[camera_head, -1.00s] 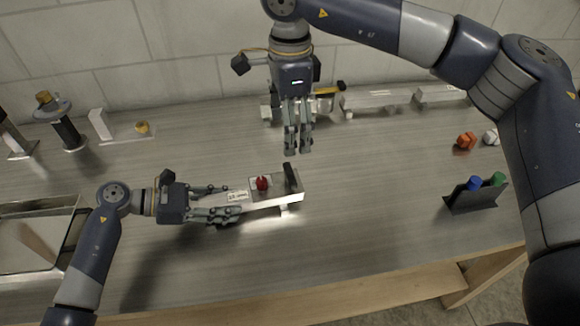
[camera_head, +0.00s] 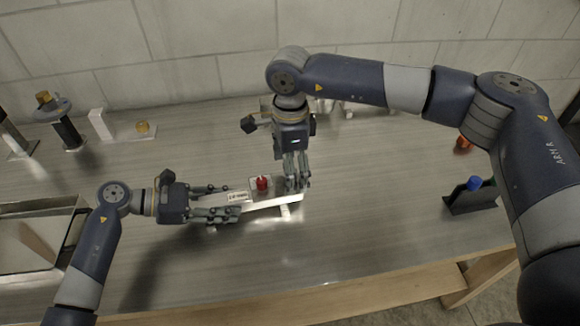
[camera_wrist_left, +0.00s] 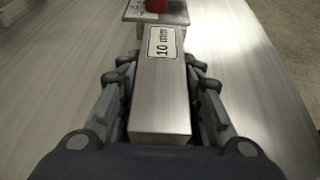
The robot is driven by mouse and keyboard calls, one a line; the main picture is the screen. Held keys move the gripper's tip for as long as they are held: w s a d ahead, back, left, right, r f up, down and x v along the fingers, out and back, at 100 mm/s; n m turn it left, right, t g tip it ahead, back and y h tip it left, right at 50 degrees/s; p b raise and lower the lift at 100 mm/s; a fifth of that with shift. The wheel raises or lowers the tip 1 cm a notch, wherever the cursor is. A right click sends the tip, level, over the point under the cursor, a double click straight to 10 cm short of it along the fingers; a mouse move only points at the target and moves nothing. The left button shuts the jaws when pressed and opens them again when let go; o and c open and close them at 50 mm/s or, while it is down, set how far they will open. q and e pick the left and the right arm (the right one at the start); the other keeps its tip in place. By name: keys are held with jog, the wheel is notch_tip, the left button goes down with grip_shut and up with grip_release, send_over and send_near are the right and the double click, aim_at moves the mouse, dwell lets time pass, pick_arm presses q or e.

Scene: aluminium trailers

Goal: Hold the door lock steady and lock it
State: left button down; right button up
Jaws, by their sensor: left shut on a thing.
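The door lock (camera_head: 272,204) is a bright metal bar on a small foot, with a red knob (camera_head: 262,183) on top. Its 10 mm label (camera_wrist_left: 162,41) shows in the left wrist view. My left gripper (camera_head: 238,201) is shut on the lock's left part, one finger along each side of the bar. My right gripper (camera_head: 298,187) points down at the lock's right end, just right of the red knob. The black handle at that end is hidden behind its fingers. I cannot tell whether they touch or grip it.
A dark holder (camera_head: 472,201) with a blue-capped item (camera_head: 474,183) stands at the right. A metal tray (camera_head: 40,235) lies at the left. Stands and a white block (camera_head: 100,124) are at the back left. The tabletop in front of the lock is clear.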

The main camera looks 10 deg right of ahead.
jog(key=c, duration=1.1)
jog(key=shift+o, duration=0.2)
jog(key=shift+m, duration=0.4)
jog(key=m, duration=0.3)
jog(key=shift+m, duration=0.3)
jog(key=m, duration=0.4)
jog(key=shift+m, duration=0.3)
jog(key=m, duration=0.4)
jog(key=shift+m, duration=2.5)
